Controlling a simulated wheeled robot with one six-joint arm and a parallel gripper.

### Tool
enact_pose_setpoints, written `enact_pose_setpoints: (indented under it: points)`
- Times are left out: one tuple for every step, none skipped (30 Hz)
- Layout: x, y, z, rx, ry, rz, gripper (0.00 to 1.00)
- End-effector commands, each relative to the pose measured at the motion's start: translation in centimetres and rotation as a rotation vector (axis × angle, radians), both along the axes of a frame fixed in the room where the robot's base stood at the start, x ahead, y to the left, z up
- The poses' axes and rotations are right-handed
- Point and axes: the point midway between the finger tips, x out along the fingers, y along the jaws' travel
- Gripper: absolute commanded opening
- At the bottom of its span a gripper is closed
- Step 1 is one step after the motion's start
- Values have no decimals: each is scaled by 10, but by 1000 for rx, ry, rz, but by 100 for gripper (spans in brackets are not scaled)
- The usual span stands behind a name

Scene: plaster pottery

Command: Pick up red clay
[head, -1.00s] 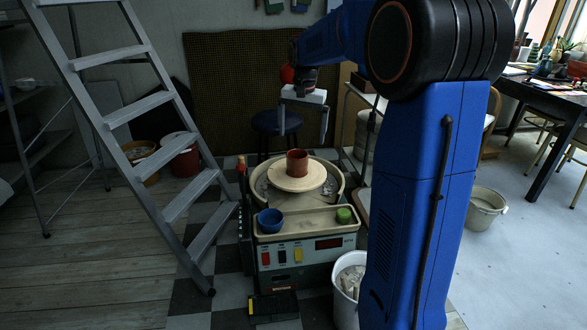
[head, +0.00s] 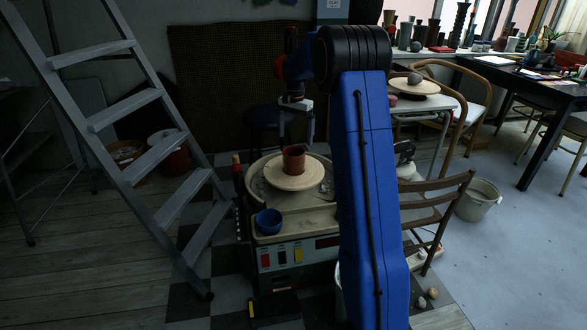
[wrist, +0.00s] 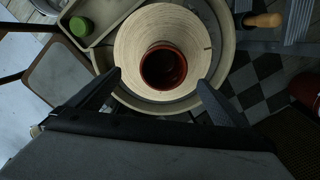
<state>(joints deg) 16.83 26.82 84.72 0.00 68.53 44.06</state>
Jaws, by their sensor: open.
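The red clay (head: 294,160) is a hollow, reddish-brown cylinder standing upright on the round pale disc (head: 290,182) of the pottery wheel. In the wrist view the red clay (wrist: 163,67) is seen from above, with its dark opening facing me. My gripper (head: 296,132) is open and empty, pointing down above the wheel. In the wrist view the fingertips of my gripper (wrist: 158,82) are spread wide on either side of the clay, apart from it.
A grey stepladder (head: 155,160) stands left. A wooden chair (head: 432,215) and a white bucket (head: 479,200) are right.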

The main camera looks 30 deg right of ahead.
Motion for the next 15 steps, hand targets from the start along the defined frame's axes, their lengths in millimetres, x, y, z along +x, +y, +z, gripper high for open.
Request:
enact_pose_setpoints:
  points:
    - [0,0,-10,0,1,0,98]
    - [-1,0,-15,1,3,0,98]
    - [0,0,-22,1,3,0,98]
    - [0,0,-27,0,1,0,98]
    - [0,0,-32,0,1,1,98]
    - [0,0,-39,0,1,1,98]
    - [0,0,-45,0,1,1,98]
    - [0,0,-50,1,3,1,98]
    - [0,0,-57,0,1,1,98]
    - [0,0,-62,0,1,1,98]
    - [0,0,-66,0,1,1,98]
    - [0,1,-71,0,1,1,98]
    - [0,0,-75,1,0,1,98]
    - [0,0,-77,0,0,1,98]
    - [0,0,-80,0,0,1,98]
